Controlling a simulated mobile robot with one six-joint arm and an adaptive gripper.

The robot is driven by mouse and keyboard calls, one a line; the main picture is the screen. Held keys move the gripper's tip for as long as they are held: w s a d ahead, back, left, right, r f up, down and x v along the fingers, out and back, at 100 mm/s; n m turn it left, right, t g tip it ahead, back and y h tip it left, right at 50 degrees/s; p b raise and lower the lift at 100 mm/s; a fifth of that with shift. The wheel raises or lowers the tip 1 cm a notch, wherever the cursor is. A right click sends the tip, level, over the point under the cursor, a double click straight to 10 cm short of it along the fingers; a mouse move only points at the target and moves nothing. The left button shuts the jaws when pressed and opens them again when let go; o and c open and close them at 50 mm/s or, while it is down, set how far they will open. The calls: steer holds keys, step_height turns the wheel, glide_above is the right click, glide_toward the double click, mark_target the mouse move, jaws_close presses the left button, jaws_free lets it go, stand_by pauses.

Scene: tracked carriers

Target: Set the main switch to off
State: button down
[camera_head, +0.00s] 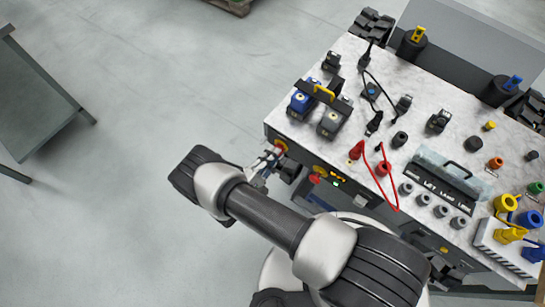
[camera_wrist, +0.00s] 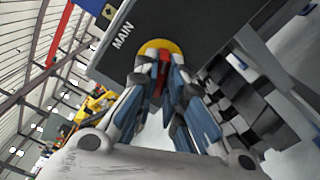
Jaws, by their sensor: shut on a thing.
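The main switch has a red handle on a round yellow plate (camera_wrist: 152,46). It sits on the dark side panel of the carrier, beside the white word MAIN (camera_wrist: 123,36) in the wrist view. In the head view the main switch (camera_head: 281,145) is at the panel's left end. My gripper (camera_wrist: 163,66) is shut on the red handle, with a finger on each side. The fingers hide much of the handle, and I cannot tell which setting it points to. In the head view my gripper (camera_head: 270,161) reaches the switch from the lower left.
A second red and yellow knob (camera_head: 317,176) and small lit lamps (camera_head: 337,182) are on the same panel, right of the switch. The carrier's top (camera_head: 400,90) holds plugs, a red cable and blue and grey blocks. A grey table (camera_head: 35,100) stands far left; open floor lies between.

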steer(key=n+b, duration=0.6)
steer(key=n, duration=0.6)
steer(key=shift+n, duration=0.4)
stand_by(0.3)
steer(key=c, duration=1.7)
jaws_free()
steer(key=v, duration=1.2)
